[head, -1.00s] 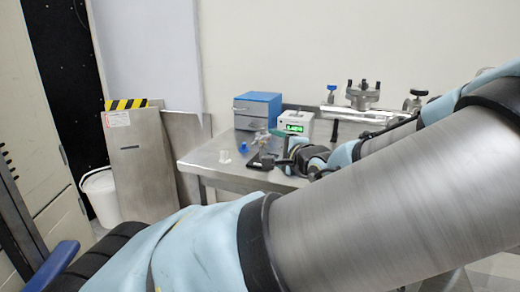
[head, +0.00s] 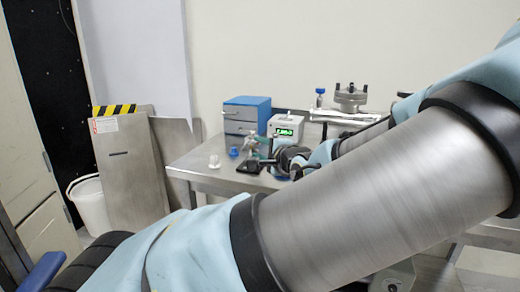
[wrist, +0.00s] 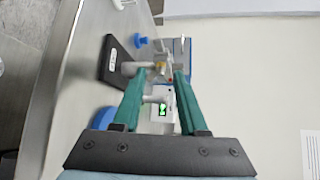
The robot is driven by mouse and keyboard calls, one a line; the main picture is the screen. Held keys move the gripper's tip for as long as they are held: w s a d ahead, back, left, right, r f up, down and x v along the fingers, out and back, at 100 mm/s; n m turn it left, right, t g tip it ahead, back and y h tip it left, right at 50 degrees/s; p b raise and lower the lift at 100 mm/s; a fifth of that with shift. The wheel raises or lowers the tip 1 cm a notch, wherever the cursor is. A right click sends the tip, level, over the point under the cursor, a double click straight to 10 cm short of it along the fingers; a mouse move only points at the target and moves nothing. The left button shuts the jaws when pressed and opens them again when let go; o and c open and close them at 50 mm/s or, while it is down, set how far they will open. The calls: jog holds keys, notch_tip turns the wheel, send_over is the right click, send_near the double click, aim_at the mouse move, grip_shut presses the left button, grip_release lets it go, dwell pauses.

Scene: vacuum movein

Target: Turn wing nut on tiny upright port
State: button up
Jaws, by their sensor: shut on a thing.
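The tiny upright port (head: 251,145) is a small metal fitting standing on a black base plate (head: 250,167) near the front edge of the steel table. My gripper (wrist: 155,72) has two green fingers that reach to the port's top from either side. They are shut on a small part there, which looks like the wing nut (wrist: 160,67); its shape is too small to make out. In the head view my gripper (head: 262,160) comes from the right and partly covers the port.
A blue drawer box (head: 247,113) and a white box with a green display (head: 285,127) stand behind the port. A clear cup (head: 214,161) and blue cap (head: 233,152) are to its left. A metal flange fitting (head: 350,97) stands at the back right.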

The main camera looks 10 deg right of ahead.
grip_shut()
jog(key=shift+r, duration=0.1)
jog(key=shift+r+g+p, duration=0.2)
jog(key=shift+g+p, duration=0.1)
jog(key=shift+p, duration=0.4)
jog(key=shift+r+m+g+p, duration=0.15)
jog(key=shift+m+g+p, duration=0.25)
jog(key=shift+p, duration=0.85)
jog(key=shift+m+g+p, duration=0.3)
jog(key=shift+p, duration=0.5)
jog(key=shift+f+g, duration=0.3)
